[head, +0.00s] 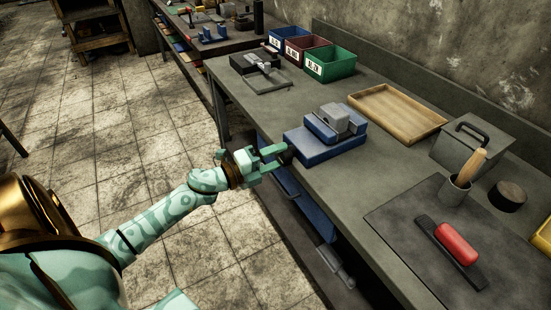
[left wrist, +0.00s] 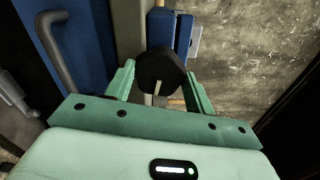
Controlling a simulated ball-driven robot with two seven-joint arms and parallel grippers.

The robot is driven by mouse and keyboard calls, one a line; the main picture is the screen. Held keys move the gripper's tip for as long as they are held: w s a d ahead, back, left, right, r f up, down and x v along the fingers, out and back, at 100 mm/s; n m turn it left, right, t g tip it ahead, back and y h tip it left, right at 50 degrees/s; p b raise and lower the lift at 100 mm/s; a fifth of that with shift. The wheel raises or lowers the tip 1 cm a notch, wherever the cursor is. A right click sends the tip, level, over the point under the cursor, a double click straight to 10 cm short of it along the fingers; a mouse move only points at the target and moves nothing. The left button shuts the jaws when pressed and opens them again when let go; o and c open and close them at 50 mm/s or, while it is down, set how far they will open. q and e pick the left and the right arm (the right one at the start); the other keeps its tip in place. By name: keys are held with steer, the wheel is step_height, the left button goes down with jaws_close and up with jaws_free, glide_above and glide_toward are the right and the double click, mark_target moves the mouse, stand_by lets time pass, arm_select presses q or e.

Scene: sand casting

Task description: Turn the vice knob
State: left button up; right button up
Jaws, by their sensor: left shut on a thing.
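The blue vice (head: 312,149) with a grey metal block (head: 342,117) between or on its jaws sits at the bench's near edge. Its dark knob (head: 286,157) faces the aisle, partly hidden by my gripper. My left gripper (head: 276,159) reaches it from the left and is shut on it. In the left wrist view the black, faceted knob (left wrist: 160,70) sits between the two green fingers (left wrist: 160,88). Part of the blue vice (left wrist: 172,28) shows behind it. My right gripper is in no view.
The workbench (head: 385,178) carries a wooden tray (head: 397,111), red, blue and green bins (head: 331,66), and a lidded grey box (head: 470,148). A red-handled float (head: 455,243) lies nearer. A blue drawer front with a grey handle (left wrist: 55,45) is below the bench edge.

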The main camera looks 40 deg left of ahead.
arm_select(q)
steer(key=m, duration=0.2)
steer(key=m+b, duration=0.2)
steer(key=m, duration=0.1)
steer(key=shift+f+m, duration=0.25)
steer(key=shift+m, duration=0.05)
steer(key=shift+r+m+b, duration=0.1)
steer(key=shift+m+b, duration=0.65)
steer(key=shift+m, duration=1.35)
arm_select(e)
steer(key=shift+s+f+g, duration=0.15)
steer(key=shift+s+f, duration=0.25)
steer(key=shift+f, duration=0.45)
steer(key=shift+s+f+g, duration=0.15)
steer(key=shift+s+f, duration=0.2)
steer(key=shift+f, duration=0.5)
arm_select(q)
steer(key=o, duration=1)
steer(key=shift+c, duration=0.2)
steer(key=shift+r, duration=0.1)
steer(key=shift+s, duration=0.1)
steer(key=p+v, duration=0.1)
steer(key=v, duration=1.5)
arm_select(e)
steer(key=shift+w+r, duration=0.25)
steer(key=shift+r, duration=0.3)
arm_select(q)
steer(key=shift+a, duration=0.1)
